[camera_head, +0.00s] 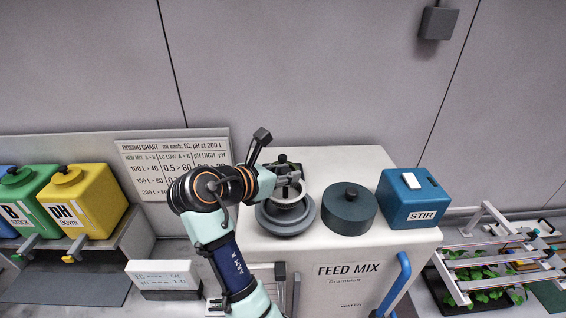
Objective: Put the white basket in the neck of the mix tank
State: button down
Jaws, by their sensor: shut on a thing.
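The mix tank (345,255) is the white body marked FEED MIX. Its neck (285,223) is a grey stepped ring on the tank's top. The white basket (290,207) shows as a small pale rim and wall at the neck's mouth. My gripper (289,187) is above the neck, shut on the basket, with my wrist coming in from the left. The gripper and wrist hide part of the basket. I cannot tell whether the basket is seated in the neck or held just above it.
A dark round lid (349,212) with a knob lies right of the neck. A blue STIR box (411,198) stands beyond it. A blue handle (400,285) is on the tank's front. Yellow (95,195) and green (28,195) containers stand left. A plant rack (500,262) is at right.

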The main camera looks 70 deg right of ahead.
aim_at(283, 198)
jog(key=shift+f+b, duration=1.7)
jog(key=shift+b, duration=0.3)
jog(key=shift+f+p, duration=0.1)
jog(key=shift+p, duration=0.45)
jog(key=shift+f+p, duration=0.4)
jog(key=shift+f, duration=1.25)
jog(key=shift+f+p, duration=0.25)
jog(key=shift+p, duration=0.4)
jog(key=c, duration=0.8)
grip_release()
jog(key=shift+c, duration=0.2)
jog(key=c, duration=0.3)
jog(key=shift+c, duration=0.2)
